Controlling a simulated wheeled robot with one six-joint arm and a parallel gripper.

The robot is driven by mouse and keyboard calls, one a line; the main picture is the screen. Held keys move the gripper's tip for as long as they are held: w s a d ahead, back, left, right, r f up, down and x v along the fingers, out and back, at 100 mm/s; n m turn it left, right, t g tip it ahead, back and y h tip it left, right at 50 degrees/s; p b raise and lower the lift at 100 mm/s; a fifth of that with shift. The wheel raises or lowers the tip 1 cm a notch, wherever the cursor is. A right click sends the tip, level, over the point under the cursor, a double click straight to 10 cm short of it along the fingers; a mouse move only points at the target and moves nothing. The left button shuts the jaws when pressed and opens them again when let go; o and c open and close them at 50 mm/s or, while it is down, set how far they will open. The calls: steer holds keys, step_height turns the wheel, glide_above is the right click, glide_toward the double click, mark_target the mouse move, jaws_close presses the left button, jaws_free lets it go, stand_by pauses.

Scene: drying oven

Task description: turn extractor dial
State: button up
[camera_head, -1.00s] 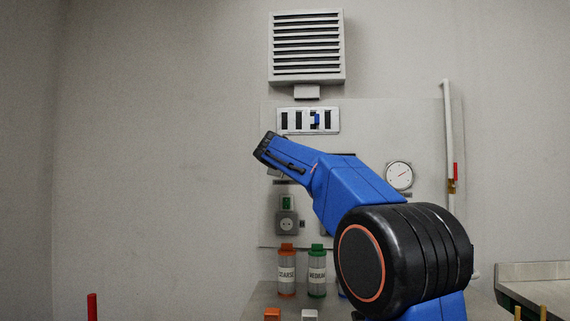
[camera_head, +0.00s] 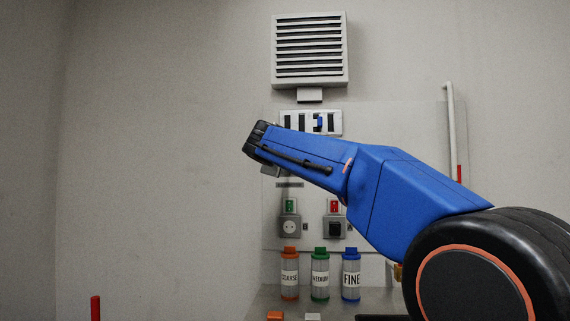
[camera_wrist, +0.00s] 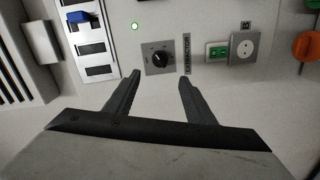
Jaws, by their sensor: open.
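The extractor dial (camera_wrist: 159,58) is a black round knob on a square grey plate in the wrist view. A label beside it reads EXTRACTOR, turned sideways. My gripper (camera_wrist: 154,84) is open and empty in the wrist view. Its two dark fingers point toward the dial, one to each side below it, and appear apart from it. A small green light (camera_wrist: 135,26) glows beside the dial plate. In the head view my arm hides the dial, and the fingers cannot be made out.
A slotted panel with a blue slider (camera_head: 319,123) sits under the wall vent (camera_head: 310,50). A green switch and socket (camera_head: 290,226) and a red switch (camera_head: 334,206) are lower. Bottles labelled COARSE (camera_head: 290,275), MEDIUM (camera_head: 320,275) and FINE (camera_head: 351,275) stand on the counter.

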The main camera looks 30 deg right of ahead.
steer(key=v, duration=0.4)
steer(key=shift+s+a, duration=0.15)
steer(key=shift+s, duration=0.1)
stand_by(0.3)
